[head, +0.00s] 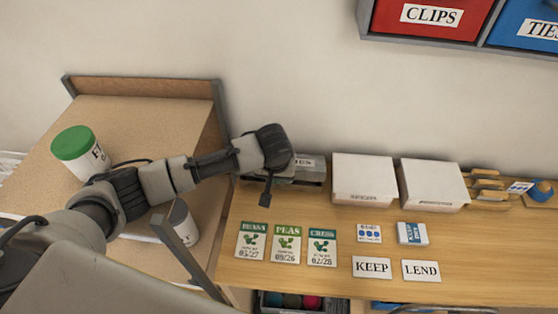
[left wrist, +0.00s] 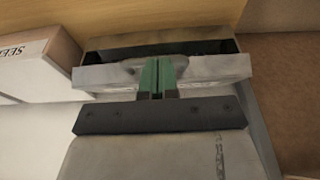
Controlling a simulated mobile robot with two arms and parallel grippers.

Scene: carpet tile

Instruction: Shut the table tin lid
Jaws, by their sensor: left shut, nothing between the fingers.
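The grey metal tin (head: 312,172) stands at the back left of the wooden table, partly hidden behind my left arm's end. Its label is partly covered. In the left wrist view the tin (left wrist: 215,68) fills the middle. A dark gap shows between its far wall and a grey metal plate nearer the camera; I cannot tell for sure how far the lid stands open. My left gripper (head: 266,197) points down at the tin's front left. In the left wrist view its green fingertips (left wrist: 157,76) are together and empty, over the tin's plate; contact is unclear. My right gripper is out of view.
Two white boxes (head: 363,180) (head: 433,184) stand right of the tin. Seed packets (head: 287,243) and cards (head: 372,267) lie in front. A green-lidded jar (head: 75,143) stands on the left shelf unit (head: 130,115). Bins (head: 430,20) hang above.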

